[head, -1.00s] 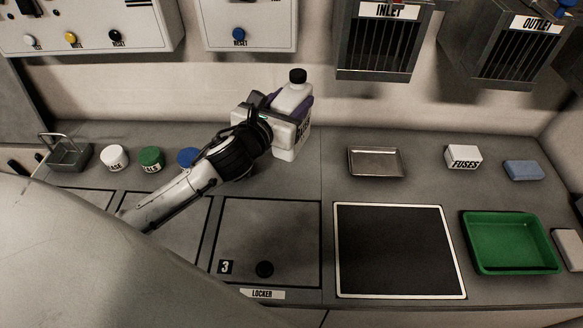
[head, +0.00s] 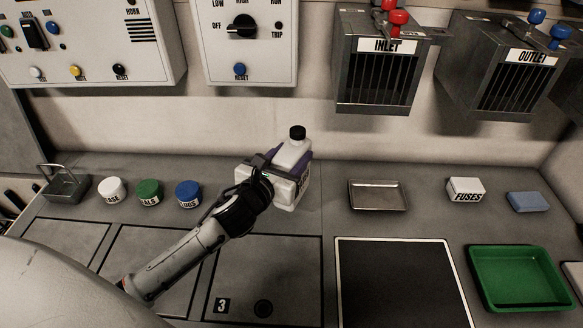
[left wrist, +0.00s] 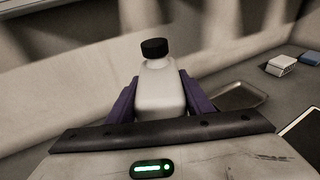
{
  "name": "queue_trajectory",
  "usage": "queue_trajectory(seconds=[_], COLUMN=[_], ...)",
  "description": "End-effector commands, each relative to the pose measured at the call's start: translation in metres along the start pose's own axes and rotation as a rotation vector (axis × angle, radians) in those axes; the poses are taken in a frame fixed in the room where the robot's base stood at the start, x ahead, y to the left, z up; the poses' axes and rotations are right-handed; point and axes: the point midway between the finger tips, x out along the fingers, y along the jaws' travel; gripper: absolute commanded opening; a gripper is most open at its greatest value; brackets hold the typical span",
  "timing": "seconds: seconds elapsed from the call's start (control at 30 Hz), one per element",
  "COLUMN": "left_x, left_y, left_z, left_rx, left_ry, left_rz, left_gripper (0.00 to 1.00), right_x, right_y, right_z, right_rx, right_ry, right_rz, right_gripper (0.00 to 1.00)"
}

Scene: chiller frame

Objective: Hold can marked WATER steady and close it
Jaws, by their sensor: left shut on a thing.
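A white can (head: 290,190) with a black cap (head: 297,132) is in my left gripper (head: 287,164), over the rear of the counter left of the metal tray. Lettering on its side is turned away and I cannot read it. In the left wrist view the can (left wrist: 160,92) stands between the two purple fingers of my left gripper (left wrist: 160,98), which press on its sides. The cap (left wrist: 154,48) sits on its neck; I cannot tell whether it is tight. I cannot tell whether the can's base touches the counter. My right gripper is not in view.
White (head: 111,190), green (head: 149,192) and blue-lidded (head: 188,194) jars stand at left by a wire-handled basket (head: 67,186). A metal tray (head: 378,209), FUSES box (head: 466,190), blue block (head: 528,202) and green tray (head: 474,278) lie right. A dark framed panel (head: 395,285) is bare.

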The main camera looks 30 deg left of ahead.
Motion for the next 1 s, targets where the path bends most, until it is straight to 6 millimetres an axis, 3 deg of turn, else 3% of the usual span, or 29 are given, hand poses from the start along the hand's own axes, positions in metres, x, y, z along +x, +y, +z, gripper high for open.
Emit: queue_trajectory(seconds=[0.3, 0.73, 0.77, 0.87, 1.0], left_x=[0.007, 0.008, 0.008, 0.008, 0.008], left_y=[0.0, 0.0, 0.0, 0.0, 0.0], left_z=[-0.036, -0.041, -0.04, -0.04, -0.04], left_rx=[-0.002, 0.001, 0.0, 0.0, 0.0], left_ry=[0.0, -0.001, 0.0, 0.0, 0.0], left_rz=[0.0, 0.0, 0.0, 0.0, 0.0], left_gripper=[0.0, 0.0, 0.5, 0.65, 0.65], right_x=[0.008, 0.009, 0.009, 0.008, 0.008], right_y=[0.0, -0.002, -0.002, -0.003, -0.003], right_z=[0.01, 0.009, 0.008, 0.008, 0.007], right_rx=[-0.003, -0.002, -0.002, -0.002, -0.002], right_ry=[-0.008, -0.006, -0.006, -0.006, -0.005], right_rz=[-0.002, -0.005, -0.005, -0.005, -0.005], right_gripper=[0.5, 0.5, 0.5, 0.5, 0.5])
